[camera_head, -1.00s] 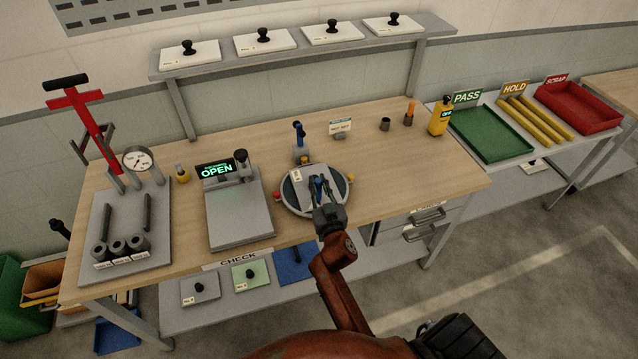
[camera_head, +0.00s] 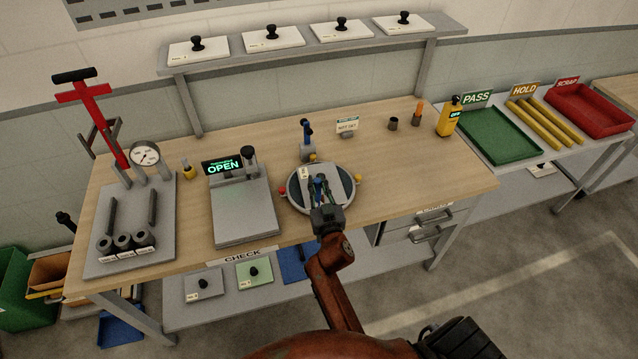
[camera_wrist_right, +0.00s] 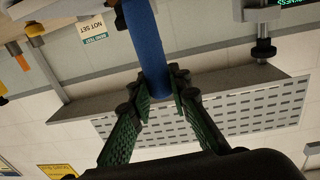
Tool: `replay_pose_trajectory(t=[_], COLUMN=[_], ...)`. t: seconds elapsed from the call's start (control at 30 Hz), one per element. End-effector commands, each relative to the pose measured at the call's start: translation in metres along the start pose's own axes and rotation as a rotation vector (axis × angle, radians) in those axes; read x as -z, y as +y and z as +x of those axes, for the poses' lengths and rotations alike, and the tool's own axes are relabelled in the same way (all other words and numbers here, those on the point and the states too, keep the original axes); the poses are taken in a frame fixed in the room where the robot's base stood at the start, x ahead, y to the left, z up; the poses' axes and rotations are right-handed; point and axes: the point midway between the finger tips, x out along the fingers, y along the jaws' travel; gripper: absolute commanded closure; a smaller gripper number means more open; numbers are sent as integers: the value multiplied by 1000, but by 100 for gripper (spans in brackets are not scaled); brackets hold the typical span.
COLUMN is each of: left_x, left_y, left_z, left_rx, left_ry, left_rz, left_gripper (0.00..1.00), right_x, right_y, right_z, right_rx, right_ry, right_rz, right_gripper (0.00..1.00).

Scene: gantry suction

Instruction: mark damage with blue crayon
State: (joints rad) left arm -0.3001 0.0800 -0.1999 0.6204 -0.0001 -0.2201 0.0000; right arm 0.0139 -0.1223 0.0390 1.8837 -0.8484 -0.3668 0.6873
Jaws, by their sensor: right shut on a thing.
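My right gripper (camera_head: 320,182) is shut on the blue crayon (camera_wrist_right: 145,40), which stands between the fingertips in the right wrist view, where the gripper (camera_wrist_right: 160,92) also shows. In the head view the gripper is over a grey plate (camera_head: 341,178) on a round dark fixture (camera_head: 296,196) with a pale rim. The plate carries a small white tag (camera_head: 304,173). The fingers cover part of the plate, so I cannot tell whether the crayon touches it or whether marks lie beneath. My left gripper is not in view.
A blue-handled tool (camera_head: 307,138) stands just behind the fixture. A yellow bottle (camera_head: 449,117) and the green PASS tray (camera_head: 530,152) are at right. The wooden bench (camera_head: 410,175) is clear right of the fixture.

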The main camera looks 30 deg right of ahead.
Motion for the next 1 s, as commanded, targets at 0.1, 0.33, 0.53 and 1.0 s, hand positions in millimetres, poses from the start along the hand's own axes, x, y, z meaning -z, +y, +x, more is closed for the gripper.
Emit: replay_pose_trajectory(t=[0.1,0.33,0.53,1.0], left_x=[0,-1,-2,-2], left_y=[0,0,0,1], left_z=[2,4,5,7], left_rx=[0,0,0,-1], left_ry=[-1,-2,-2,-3], left_rz=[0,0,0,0], left_gripper=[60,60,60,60], right_x=[-4,-4,-4,-2], right_y=[-3,-9,-14,-20], right_z=[0,-1,-1,0], right_rx=[0,-1,-2,-4], right_ry=[-6,-8,-8,-5], right_rz=[2,6,9,9], right_gripper=[100,100,100,100])
